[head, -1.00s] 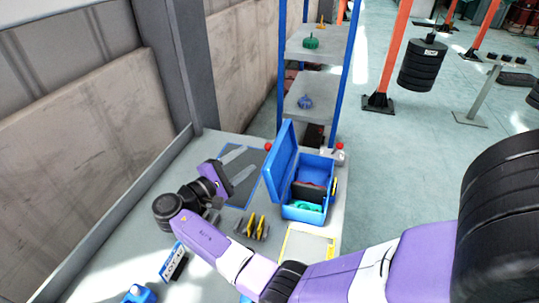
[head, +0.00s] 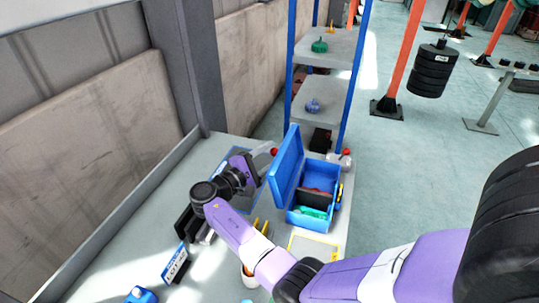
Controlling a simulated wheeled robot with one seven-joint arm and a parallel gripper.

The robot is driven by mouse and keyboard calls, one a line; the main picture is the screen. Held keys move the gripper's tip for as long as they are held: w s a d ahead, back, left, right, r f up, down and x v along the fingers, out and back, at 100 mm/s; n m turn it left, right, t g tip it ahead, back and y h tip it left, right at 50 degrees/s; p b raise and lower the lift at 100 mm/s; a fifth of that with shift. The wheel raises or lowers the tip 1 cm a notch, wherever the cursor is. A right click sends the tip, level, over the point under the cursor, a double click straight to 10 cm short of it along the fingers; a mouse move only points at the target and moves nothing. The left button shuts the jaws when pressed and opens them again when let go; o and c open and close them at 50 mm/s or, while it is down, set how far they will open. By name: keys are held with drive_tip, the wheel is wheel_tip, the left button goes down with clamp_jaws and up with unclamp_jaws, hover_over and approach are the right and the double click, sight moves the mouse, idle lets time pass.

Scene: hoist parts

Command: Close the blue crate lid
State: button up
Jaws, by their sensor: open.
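The blue crate (head: 313,222) stands on the grey bench with its top open. Its blue lid (head: 286,166) stands up steeply along the crate's left side. Inside the crate are a green item (head: 313,212) and dark and red items. My gripper (head: 268,163) is open and empty, just left of the lid's outer face. One pale finger points toward the lid's upper part. The other finger is partly hidden, and I cannot tell whether either touches the lid.
A blue-framed shelf (head: 327,78) stands behind the crate. A red-topped item (head: 347,156) is at the crate's back right. A yellow-edged panel (head: 314,248) lies in front. A lot sign (head: 176,262) and a blue object (head: 141,295) are at the lower left.

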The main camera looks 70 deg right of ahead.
clamp_jaws()
idle(1.4)
